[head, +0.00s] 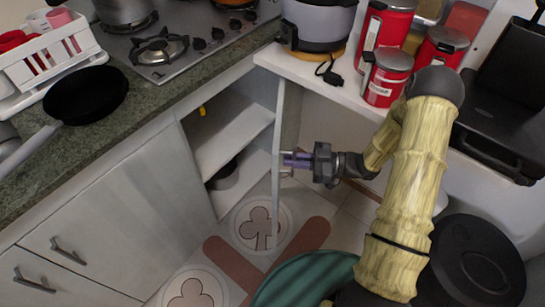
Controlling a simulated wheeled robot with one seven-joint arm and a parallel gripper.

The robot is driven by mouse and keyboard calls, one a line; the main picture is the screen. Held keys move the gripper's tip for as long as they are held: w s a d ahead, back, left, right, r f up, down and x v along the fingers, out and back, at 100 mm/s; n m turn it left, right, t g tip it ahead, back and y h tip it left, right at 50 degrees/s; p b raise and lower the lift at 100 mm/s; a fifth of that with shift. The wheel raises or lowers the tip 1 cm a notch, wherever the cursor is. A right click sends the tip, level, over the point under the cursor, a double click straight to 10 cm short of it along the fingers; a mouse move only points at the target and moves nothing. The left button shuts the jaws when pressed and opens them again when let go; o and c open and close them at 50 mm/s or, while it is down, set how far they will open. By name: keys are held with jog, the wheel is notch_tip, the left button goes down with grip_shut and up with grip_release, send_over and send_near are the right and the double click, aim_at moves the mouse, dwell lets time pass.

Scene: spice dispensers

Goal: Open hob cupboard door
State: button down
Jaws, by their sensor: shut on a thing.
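The hob cupboard door (277,185) stands open, seen nearly edge-on, at the right side of the cupboard (235,130) under the hob (190,40). The cupboard's inside shows two pale shelf levels. My gripper (291,160) is at the door's outer face, coming from the right. Its fingers are shut on the door handle (288,173), which is mostly hidden by them.
A dark pan (86,95) and a white dish rack (45,55) are on the counter at left. Red canisters (388,78) and a rice cooker (318,22) stand on the white shelf above my gripper. A black round bin (478,262) is at lower right.

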jog(key=shift+d, duration=0.85)
jog(key=c, duration=1.6)
grip_release()
jog(key=shift+r, duration=0.15)
notch_tip(320, 180, up, 10)
jog(key=p, duration=0.2)
jog(key=shift+w+f, duration=0.1)
jog(key=shift+f, duration=0.1)
